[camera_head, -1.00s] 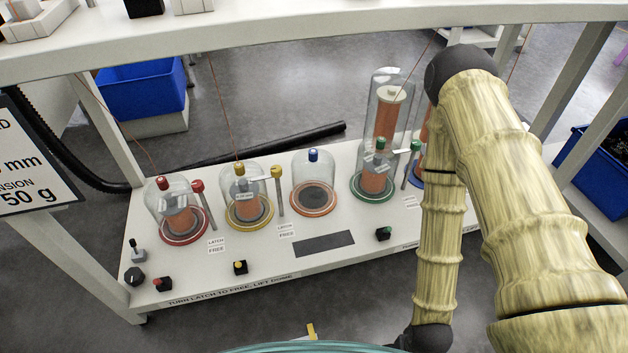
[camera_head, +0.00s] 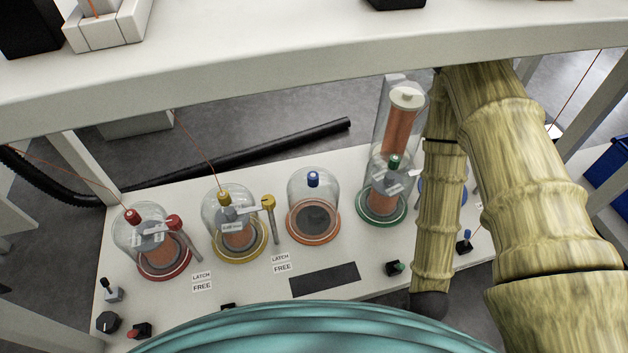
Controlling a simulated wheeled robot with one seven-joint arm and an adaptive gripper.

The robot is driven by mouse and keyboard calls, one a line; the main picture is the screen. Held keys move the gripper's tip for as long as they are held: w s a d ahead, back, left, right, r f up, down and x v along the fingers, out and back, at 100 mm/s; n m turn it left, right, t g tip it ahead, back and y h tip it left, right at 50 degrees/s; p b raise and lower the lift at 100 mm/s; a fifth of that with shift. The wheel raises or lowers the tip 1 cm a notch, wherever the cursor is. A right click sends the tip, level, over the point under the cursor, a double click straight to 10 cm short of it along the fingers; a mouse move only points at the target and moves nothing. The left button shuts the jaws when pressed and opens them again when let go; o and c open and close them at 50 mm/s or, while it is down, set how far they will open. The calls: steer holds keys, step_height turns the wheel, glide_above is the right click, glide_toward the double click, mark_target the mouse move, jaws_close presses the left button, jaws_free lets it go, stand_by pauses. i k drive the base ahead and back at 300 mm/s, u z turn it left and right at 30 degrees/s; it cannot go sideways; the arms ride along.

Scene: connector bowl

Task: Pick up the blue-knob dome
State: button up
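The blue-knob dome (camera_head: 302,190) is a clear, upright dome with a small blue knob on top. It stands on an orange ring base (camera_head: 291,229) around a dark grey disc, and no coil shows inside it. It is in the middle of the lower bench, between the yellow-knob and green-knob domes. My arm comes down at the right of the picture, clear of this dome. My gripper is not in view.
A red-knob dome (camera_head: 126,236), a yellow-knob dome (camera_head: 213,213) and a green-knob dome (camera_head: 372,183) cover copper-coloured coils on the lower bench (camera_head: 240,290). A yellow latch post (camera_head: 271,222) stands left of the blue-knob dome.

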mark_target(313, 194)
steer(key=k, duration=0.9)
steer(key=z, duration=0.5)
steer(key=k, duration=0.6)
steer(key=u, duration=0.6)
steer(key=i, duration=0.35)
steer(key=z, duration=0.2)
